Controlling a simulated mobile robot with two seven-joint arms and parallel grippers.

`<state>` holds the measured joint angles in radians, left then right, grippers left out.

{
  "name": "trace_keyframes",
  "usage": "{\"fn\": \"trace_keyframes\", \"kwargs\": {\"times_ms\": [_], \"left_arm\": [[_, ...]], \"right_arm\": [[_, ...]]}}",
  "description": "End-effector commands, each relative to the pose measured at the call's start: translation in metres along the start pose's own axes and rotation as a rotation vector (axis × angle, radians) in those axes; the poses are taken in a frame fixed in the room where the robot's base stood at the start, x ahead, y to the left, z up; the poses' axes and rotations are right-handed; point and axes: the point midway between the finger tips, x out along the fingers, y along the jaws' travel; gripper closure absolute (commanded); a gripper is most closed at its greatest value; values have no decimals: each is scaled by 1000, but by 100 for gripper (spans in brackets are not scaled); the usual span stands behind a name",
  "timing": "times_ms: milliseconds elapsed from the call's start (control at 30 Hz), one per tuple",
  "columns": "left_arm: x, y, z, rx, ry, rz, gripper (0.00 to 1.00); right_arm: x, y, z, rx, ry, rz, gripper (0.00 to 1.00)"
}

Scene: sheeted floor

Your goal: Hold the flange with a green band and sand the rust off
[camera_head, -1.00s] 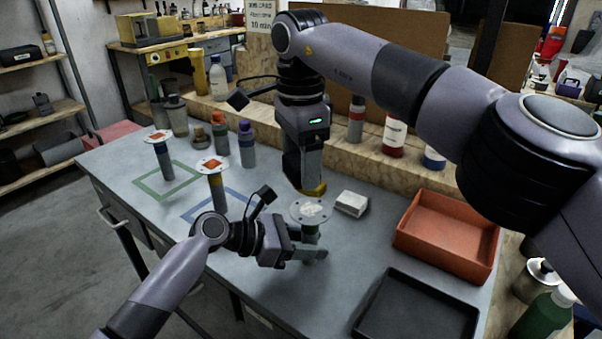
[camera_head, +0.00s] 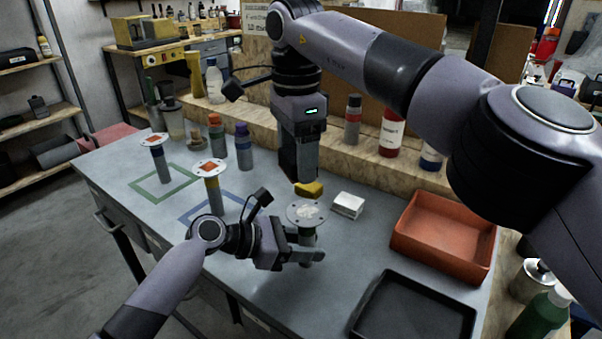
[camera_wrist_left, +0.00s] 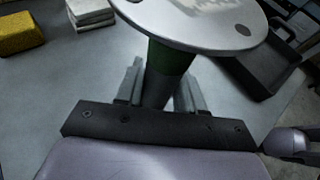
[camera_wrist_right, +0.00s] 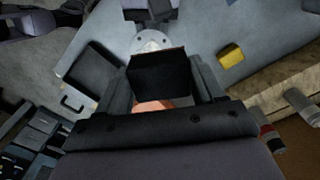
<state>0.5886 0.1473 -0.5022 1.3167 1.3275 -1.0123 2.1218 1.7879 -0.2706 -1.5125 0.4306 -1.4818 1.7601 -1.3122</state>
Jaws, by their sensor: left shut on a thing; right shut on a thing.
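The flange with a green band (camera_head: 307,213) is a round pale disc with holes on a post; a whitish patch covers its middle and no orange rust shows there. My left gripper (camera_head: 306,255) is shut on its post below the disc. The disc and green band (camera_wrist_left: 170,57) fill the top of the left wrist view. My right gripper (camera_head: 299,172) is above and behind the flange, apart from it, shut on a dark block (camera_wrist_right: 159,74) with an orange part. The block is mostly hidden in the head view.
Two flanges with orange patches stand near a green outline (camera_head: 163,184) and a blue outline (camera_head: 212,215). A yellow sponge (camera_head: 309,189) and white stack (camera_head: 348,204) lie behind the held flange. An orange tray (camera_head: 445,238) and black tray (camera_head: 415,312) stand right. Bottles line the back.

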Motion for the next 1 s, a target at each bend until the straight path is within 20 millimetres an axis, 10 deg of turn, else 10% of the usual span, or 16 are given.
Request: {"fn": "trace_keyframes", "kwargs": {"times_ms": [1000], "left_arm": [[0, 0, 0, 0, -1, 0, 100]], "right_arm": [[79, 11, -8, 0, 0, 0, 65]]}}
